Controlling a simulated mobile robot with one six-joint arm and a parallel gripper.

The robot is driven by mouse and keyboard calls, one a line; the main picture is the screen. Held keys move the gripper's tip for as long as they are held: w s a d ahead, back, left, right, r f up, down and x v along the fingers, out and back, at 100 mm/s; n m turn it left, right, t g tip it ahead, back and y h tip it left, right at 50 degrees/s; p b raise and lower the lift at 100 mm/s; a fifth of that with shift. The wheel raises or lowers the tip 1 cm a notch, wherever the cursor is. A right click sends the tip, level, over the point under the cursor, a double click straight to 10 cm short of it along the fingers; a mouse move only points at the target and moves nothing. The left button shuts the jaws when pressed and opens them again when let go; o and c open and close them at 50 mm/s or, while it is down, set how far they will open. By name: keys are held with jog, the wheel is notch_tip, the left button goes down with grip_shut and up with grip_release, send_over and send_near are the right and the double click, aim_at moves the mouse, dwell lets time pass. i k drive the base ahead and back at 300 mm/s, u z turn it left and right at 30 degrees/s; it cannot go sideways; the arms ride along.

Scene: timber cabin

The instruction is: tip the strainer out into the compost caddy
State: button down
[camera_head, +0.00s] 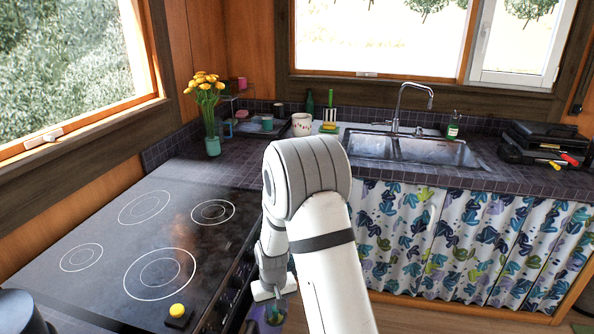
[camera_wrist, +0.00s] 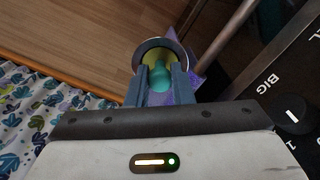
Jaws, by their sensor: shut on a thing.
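My gripper (camera_head: 272,290) is low in front of the stove's right edge, pointing down. In the wrist view its two grey fingers (camera_wrist: 163,92) are shut on the teal handle (camera_wrist: 160,76) of what looks like the strainer. Its round, pale rim (camera_wrist: 139,51) shows beyond the fingertips, with something yellowish inside. How full it is cannot be told. It hangs over the wooden floor, apart from the counter. I cannot make out the compost caddy in either view.
A purple patterned cloth-like thing (camera_wrist: 186,86) is close beside the strainer, near a metal rail (camera_wrist: 232,45) on the stove front. The black hob (camera_head: 130,240) bears a yellow-topped item (camera_head: 178,311). The sink (camera_head: 430,151) and patterned curtain (camera_head: 450,240) lie to the right.

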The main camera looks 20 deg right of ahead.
aim_at(302, 123)
jog(key=z, duration=0.25)
jog(key=i, duration=0.55)
jog(key=z, duration=0.9)
jog(key=i, duration=1.3)
jog(key=u, duration=0.4)
